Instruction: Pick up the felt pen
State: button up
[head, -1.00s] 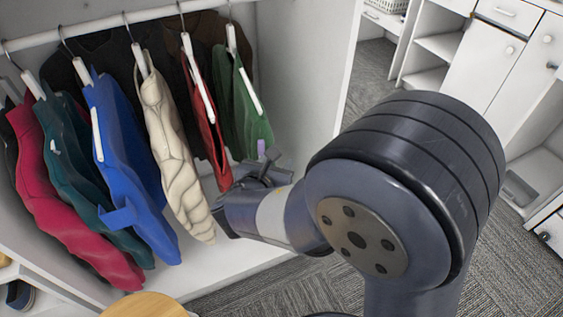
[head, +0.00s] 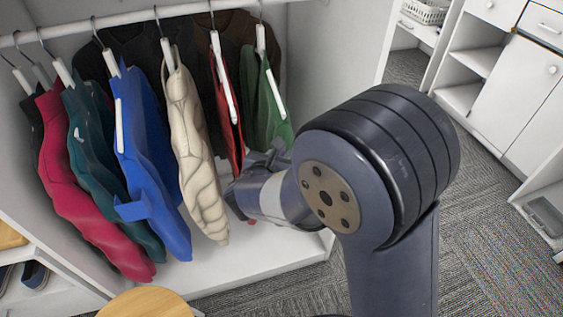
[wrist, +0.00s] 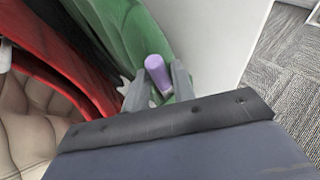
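The felt pen (wrist: 158,74) is a purple cylinder in the wrist view, seen partly end-on. It sits between the two grey fingers of my gripper (wrist: 160,86), which close in on it from both sides. The lower part of the pen is hidden behind the gripper body. In the head view my gripper (head: 268,158) is in front of the red and green garments at the closet's right end. The pen cannot be made out clearly there.
Hanging garments fill the closet, including a cream jacket (head: 196,145), a red garment (head: 228,120) and a green garment (head: 268,110). The closet's white side wall (head: 335,90) is close on the right. A round wooden top (head: 148,304) stands in front. Carpet (head: 480,250) is open at right.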

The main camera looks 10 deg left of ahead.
grip_shut()
